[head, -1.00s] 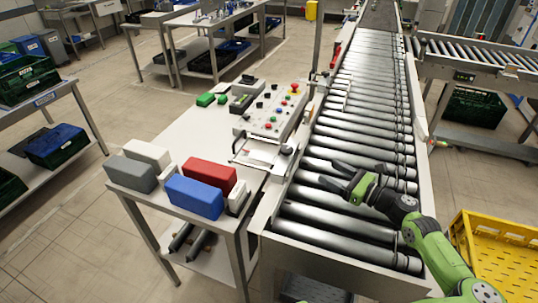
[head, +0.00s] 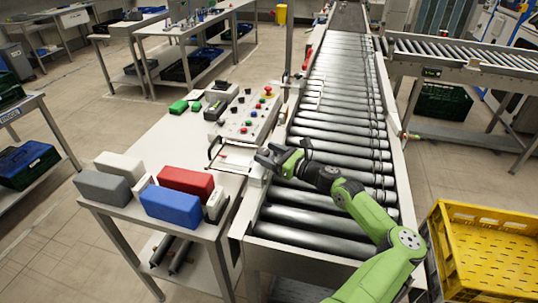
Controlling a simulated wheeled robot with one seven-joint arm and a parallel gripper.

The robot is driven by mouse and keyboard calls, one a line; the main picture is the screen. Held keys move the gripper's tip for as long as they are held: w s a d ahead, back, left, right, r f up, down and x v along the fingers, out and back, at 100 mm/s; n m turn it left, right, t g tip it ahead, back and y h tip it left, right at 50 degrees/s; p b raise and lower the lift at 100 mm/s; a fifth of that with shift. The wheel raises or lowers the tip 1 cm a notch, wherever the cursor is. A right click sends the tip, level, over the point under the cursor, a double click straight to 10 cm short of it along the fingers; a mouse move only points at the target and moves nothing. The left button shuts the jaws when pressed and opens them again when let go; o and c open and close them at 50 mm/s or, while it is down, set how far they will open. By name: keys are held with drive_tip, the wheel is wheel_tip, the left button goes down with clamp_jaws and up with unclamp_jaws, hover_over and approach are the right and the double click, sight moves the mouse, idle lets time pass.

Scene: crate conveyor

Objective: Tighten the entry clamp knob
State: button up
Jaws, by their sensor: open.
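The entry clamp (head: 258,172) is a small pale bracket on the left side rail of the roller conveyor, near its front end. My gripper (head: 264,154) is open at this clamp, with its dark fingers pointing left over the rail. The dark knob on top of the clamp is hidden by or merged with the fingers, so I cannot tell whether they are around it or touching it.
The conveyor rollers (head: 335,135) run away to the back under my arm. A table left of the rail holds a control panel (head: 245,118), a red block (head: 186,181), a blue block (head: 171,207) and a grey block (head: 103,187). A yellow crate (head: 485,215) stands at right.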

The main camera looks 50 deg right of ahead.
drive_tip(key=c, duration=1.1)
drive_tip(key=shift+o, duration=0.2)
drive_tip(key=h+p, duration=0.1)
drive_tip(key=m+h+p, duration=0.1)
drive_tip(key=h+p, duration=0.1)
drive_tip(key=p, duration=0.1)
drive_tip(key=shift+a+r+m, duration=0.3)
drive_tip(key=shift+r+m, duration=0.05)
drive_tip(key=shift+m, duration=0.05)
drive_tip(key=shift+a+m+h+p, duration=0.2)
drive_tip(key=shift+m+h+p, duration=0.6)
drive_tip(key=shift+h+p, duration=0.35)
drive_tip(key=shift+f+m+h, duration=0.25)
drive_tip(key=shift+m+h, duration=0.25)
drive_tip(key=shift+h, duration=0.35)
drive_tip(key=o, duration=1.1)
drive_tip(key=shift+c, duration=0.2)
drive_tip(key=v, duration=1.5)
drive_tip(key=shift+s+r, duration=0.15)
drive_tip(key=shift+s, duration=0.15)
